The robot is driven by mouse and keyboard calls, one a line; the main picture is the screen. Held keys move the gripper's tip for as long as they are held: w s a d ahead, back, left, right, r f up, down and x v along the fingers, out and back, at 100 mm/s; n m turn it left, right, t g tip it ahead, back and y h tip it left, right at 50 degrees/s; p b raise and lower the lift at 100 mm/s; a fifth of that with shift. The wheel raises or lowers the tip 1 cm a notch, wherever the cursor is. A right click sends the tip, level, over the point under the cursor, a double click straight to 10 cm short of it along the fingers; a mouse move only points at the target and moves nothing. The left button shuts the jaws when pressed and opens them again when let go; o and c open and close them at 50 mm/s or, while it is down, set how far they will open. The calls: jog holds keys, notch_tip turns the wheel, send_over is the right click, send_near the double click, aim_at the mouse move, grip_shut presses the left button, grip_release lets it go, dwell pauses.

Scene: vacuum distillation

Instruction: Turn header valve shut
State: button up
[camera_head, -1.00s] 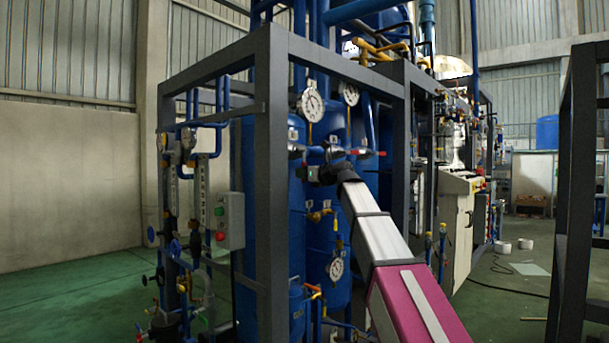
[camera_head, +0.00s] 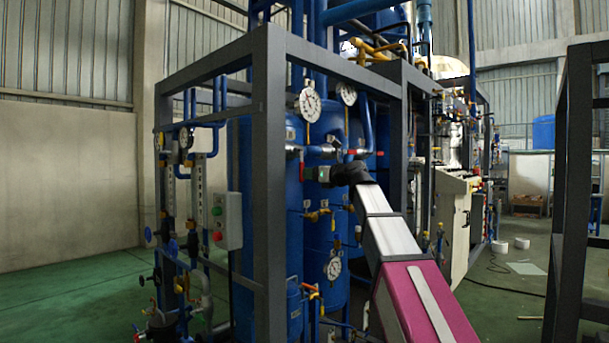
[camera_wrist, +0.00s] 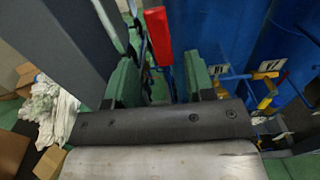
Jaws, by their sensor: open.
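A red valve handle (camera_head: 302,164) hangs down at the left end of the header pipe (camera_head: 322,150), between the gauges and the blue tanks. In the wrist view a red handle (camera_wrist: 158,36) shows upright, between and just beyond the fingertips. My gripper (camera_head: 311,174) reaches in from the right, close beside the handle in the head view. In the wrist view my gripper (camera_wrist: 160,72) has its two green fingers wide apart, with nothing clamped. Whether a finger touches the handle I cannot tell. The valve body is hidden in the wrist view.
A dark frame post (camera_head: 270,200) stands just left of the handle and fills the wrist view's upper left. Blue tanks (camera_head: 325,235) stand behind. Round gauges (camera_head: 310,102) sit above the header. A control box (camera_head: 227,220) is on the left; green floor is open there.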

jog(key=v, duration=0.5)
dwell(0.3)
